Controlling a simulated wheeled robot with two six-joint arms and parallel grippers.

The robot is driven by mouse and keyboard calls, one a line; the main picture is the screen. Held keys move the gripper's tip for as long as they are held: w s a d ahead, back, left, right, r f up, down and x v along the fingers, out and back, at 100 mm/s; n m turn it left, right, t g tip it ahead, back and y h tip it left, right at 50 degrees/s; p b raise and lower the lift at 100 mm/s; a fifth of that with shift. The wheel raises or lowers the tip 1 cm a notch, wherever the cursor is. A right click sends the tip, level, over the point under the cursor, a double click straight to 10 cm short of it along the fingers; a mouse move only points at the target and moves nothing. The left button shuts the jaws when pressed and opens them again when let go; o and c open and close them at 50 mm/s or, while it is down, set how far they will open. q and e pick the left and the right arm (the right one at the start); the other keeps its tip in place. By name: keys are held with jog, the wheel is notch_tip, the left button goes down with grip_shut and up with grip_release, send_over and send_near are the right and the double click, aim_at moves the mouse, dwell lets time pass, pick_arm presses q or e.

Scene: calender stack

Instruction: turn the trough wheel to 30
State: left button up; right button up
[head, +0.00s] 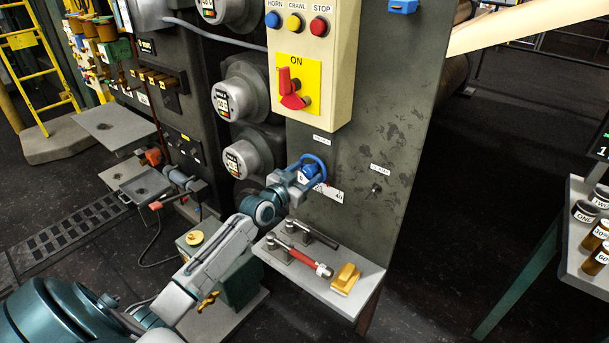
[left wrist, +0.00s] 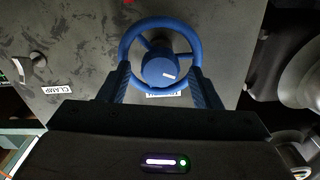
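The trough wheel (head: 314,163) is a blue handwheel on the dark machine panel, below the red switch. In the left wrist view the wheel (left wrist: 160,67) shows its round rim, spokes and blue hub with a small pale mark. My left gripper (head: 297,183) is at the wheel; in the wrist view its fingers (left wrist: 163,80) stand wide apart at opposite sides of the rim. I cannot tell whether they press on it. A white scale label (head: 330,192) below the wheel is partly hidden; only "40" can be read roughly. My right gripper is not in view.
A small shelf (head: 345,299) below carries a red-handled tool (head: 308,260) and a yellow block (head: 346,277). A clamp knob (head: 376,190) sits right of the wheel. The cream control box (head: 313,65) with buttons and red switch hangs above. Round gauges (head: 245,155) stand out on the left.

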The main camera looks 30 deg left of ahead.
pick_arm(q)
jog(key=c, duration=1)
jog(key=shift+o, duration=0.2)
jog(key=shift+n, duration=1.3)
jog(key=shift+a+n+p, duration=0.1)
jog(key=shift+n+p, duration=0.2)
jog(key=shift+n, duration=0.8)
jog(key=o, duration=1)
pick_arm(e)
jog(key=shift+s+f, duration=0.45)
pick_arm(q)
jog(key=shift+s, duration=0.1)
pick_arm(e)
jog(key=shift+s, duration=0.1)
